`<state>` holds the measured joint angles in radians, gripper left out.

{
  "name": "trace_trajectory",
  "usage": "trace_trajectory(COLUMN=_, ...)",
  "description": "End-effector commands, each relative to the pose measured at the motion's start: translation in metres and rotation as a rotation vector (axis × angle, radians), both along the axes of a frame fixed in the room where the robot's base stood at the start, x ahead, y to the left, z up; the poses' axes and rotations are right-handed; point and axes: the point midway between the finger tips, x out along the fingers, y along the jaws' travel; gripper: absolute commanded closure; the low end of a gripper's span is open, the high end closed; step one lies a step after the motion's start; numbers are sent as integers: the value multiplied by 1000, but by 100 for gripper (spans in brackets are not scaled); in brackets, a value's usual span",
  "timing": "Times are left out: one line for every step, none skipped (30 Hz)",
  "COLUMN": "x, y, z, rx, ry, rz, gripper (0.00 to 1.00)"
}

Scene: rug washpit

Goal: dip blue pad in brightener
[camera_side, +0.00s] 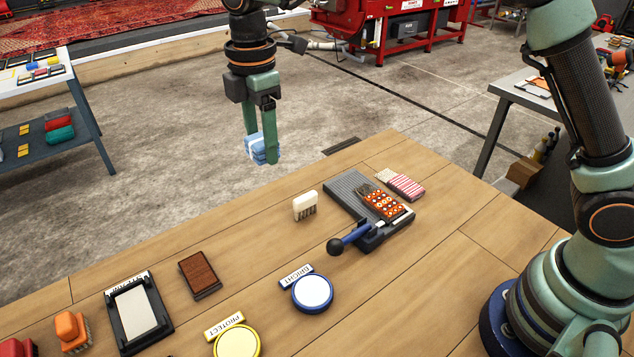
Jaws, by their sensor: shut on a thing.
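My gripper (262,148) is shut on a blue pad (256,151) with a pale band. It holds the pad in the air near the far edge of the wooden table, with concrete floor behind it. The brightener dish (312,292) is a round white-topped dish with a blue rim, on the table in the lower middle, well below the pad in the picture. A label reading BRIGHT (296,276) lies at its upper left edge.
A yellow dish (237,342) labelled PROTECT stands left of the blue one. A clamp board (372,212) with a patterned rug sample and blue-handled lever stands to the right. A white brush (305,206), brown block (200,275), black tray (139,313) and orange brush (72,331) are also on the table.

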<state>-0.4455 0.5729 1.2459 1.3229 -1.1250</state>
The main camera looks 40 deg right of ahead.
Motion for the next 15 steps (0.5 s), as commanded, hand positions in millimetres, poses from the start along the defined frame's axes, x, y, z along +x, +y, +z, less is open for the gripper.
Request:
trace_trajectory(x=0, y=0, z=0, rx=0, ry=0, rz=0, gripper=83)
trace_trajectory(x=-1, y=0, z=-1, rx=0, ry=0, rz=0, gripper=83)
trace_trajectory(x=-2, y=1, z=-2, rx=0, ry=0, rz=1, gripper=83)
trace_trajectory(x=-3, y=2, z=-3, rx=0, ry=0, rz=1, gripper=83)
trace_trajectory(x=-5, y=3, z=-5, rx=0, ry=1, rz=2, gripper=83)
trace_trajectory(x=-9, y=5, z=-8, rx=-1, ry=2, rz=3, gripper=83)
trace_trajectory(x=-13, y=7, z=-11, rx=-1, ry=2, rz=3, gripper=83)
trace_trajectory(x=-17, y=8, z=-14, rx=-1, ry=2, rz=3, gripper=83)
trace_trajectory(x=-24, y=11, z=-20, rx=-2, ry=3, rz=4, gripper=83)
trace_trajectory(x=-30, y=14, z=-25, rx=-2, ry=3, rz=5, gripper=83)
trace_trajectory(x=-37, y=16, z=-30, rx=-2, ry=4, rz=5, gripper=83)
trace_trajectory(x=-47, y=18, z=-37, rx=-2, ry=4, rz=5, gripper=83)
trace_trajectory(x=-54, y=20, z=-43, rx=-2, ry=4, rz=5, gripper=83)
trace_trajectory(x=-62, y=22, z=-48, rx=-2, ry=4, rz=5, gripper=83)
trace_trajectory(x=-72, y=23, z=-55, rx=-2, ry=3, rz=6, gripper=83)
